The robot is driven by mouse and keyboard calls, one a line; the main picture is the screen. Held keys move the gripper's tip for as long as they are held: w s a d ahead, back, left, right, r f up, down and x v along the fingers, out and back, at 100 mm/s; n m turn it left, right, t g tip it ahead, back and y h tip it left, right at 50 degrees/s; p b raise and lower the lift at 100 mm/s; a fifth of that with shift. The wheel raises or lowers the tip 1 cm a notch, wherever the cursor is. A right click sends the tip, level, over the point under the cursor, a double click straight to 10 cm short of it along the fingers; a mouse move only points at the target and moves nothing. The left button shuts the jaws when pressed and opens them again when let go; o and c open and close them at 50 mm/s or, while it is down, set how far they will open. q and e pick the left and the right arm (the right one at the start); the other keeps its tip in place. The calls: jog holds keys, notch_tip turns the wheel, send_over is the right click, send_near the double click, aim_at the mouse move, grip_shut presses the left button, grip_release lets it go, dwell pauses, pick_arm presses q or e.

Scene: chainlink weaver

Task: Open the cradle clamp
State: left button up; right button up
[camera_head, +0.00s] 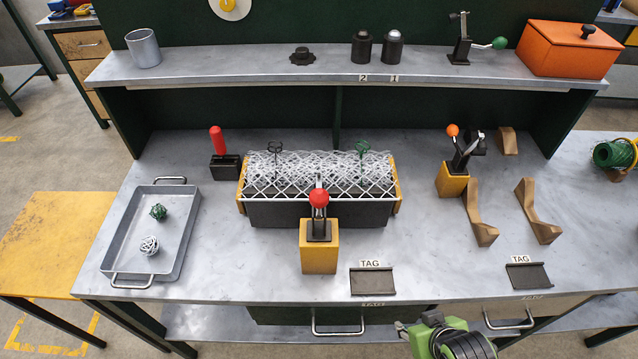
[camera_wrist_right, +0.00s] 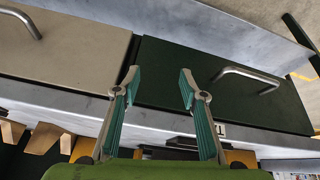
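A toggle clamp with a red ball handle (camera_head: 319,198) stands on a yellow block (camera_head: 319,251), in front of a black cradle (camera_head: 320,215) with yellow ends holding white chainlink mesh (camera_head: 320,176). Its handle appears raised. A second toggle clamp with an orange ball (camera_head: 453,130) stands on a yellow block (camera_head: 452,181) at right, beside brown curved supports (camera_head: 480,215). I cannot tell which is the cradle clamp. My right gripper is at the head view's bottom edge, apart from both clamps. In the wrist view, the right gripper (camera_wrist_right: 159,85) is open and empty, facing the drawer fronts. My left gripper is out of view.
A grey tray (camera_head: 118,254) with two wire balls is at left. A red-handled tool (camera_head: 217,140) stands by the cradle. Dark TAG plates (camera_head: 373,282) lie near the front edge. Drawer handles (camera_wrist_right: 250,76) stick out below. A shelf (camera_head: 220,69) runs behind. Bench space between the clamps is clear.

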notch_tip(320, 180, up, 9)
jog(key=p, duration=0.2)
jog(key=n+t+y, duration=0.7)
jog(key=y, duration=0.6)
send_near(326, 204)
jog(key=p+x, duration=0.3)
jog(key=x, duration=0.7)
jog(key=shift+w+p, duration=0.15)
jog(key=shift+p, duration=0.15)
jog(key=shift+w+a+f, duration=0.15)
jog(key=shift+w+a, duration=0.3)
jog(key=shift+a, duration=0.1)
